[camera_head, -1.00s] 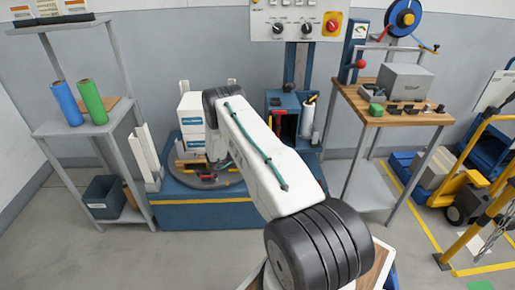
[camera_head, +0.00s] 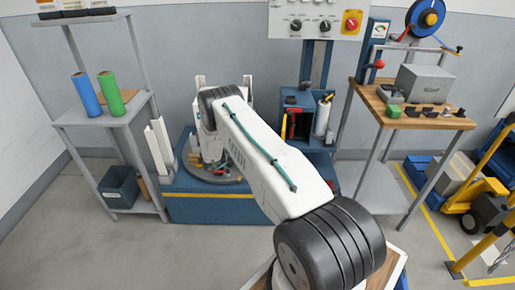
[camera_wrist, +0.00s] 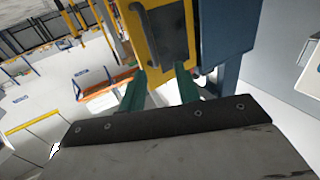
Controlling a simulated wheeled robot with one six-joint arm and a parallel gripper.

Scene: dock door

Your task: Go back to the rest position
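My arm reaches forward from the lower right of the head view, and its gripper is hidden there. In the wrist view my gripper (camera_wrist: 160,88) shows two green fingers standing apart with nothing held between them. Beyond the fingers is a yellow panel (camera_wrist: 172,40) with a dark handle, beside a blue post (camera_wrist: 227,45). I cannot tell how far the fingers are from the panel.
A blue turntable base (camera_head: 215,205) stands behind my arm. A grey shelf (camera_head: 100,112) with a blue roll (camera_head: 86,95) and a green roll (camera_head: 110,93) is at left. A wooden-topped bench (camera_head: 440,121) and yellow truck (camera_head: 470,200) are at right. Floor at front left is clear.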

